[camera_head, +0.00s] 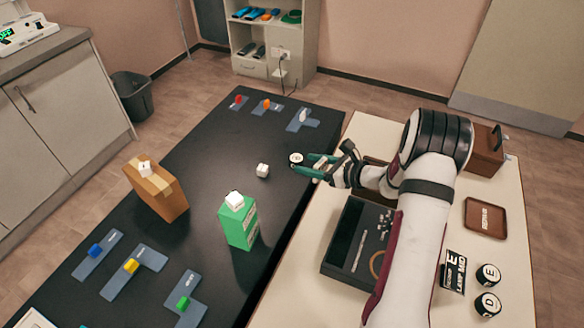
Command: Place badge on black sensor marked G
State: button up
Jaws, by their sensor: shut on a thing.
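My gripper (312,166), with teal fingers, is over the right edge of the black table. It is shut on a small pale thing between the fingers, which looks like the badge, mostly hidden by the fingers. A round black disc with a white top (296,159) is right at the fingertips. It resembles the other marked discs, but its letter is too small to read. I cannot tell whether the held thing touches it. Two black discs with white labels, marked E (488,274) and D (488,303), sit on the cream table at the lower right.
A white cube (263,171) lies left of the gripper on the black table (205,255). A green carton (238,222) and a brown box (157,189) stand nearer. A black tray (343,272) and a brown tray (485,218) are on the cream table.

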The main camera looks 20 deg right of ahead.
jog(key=w+d+r+m+t+h, duration=0.2)
jog(key=w+d+r+m+h, duration=0.1)
jog(key=w+d+m+h, duration=0.5)
jog(key=n+y, duration=0.1)
jog(key=n, duration=0.1)
send_over(296, 161)
jog(key=w, duration=0.4)
notch_tip(296, 161, down, 7)
jog(key=shift+d+f, duration=0.15)
jog(key=shift+f, duration=0.85)
jog(key=shift+d+f, duration=0.15)
jog(key=shift+f, duration=0.85)
jog(key=o, duration=1.3)
jog(key=shift+f, duration=0.1)
jog(key=shift+o, duration=0.2)
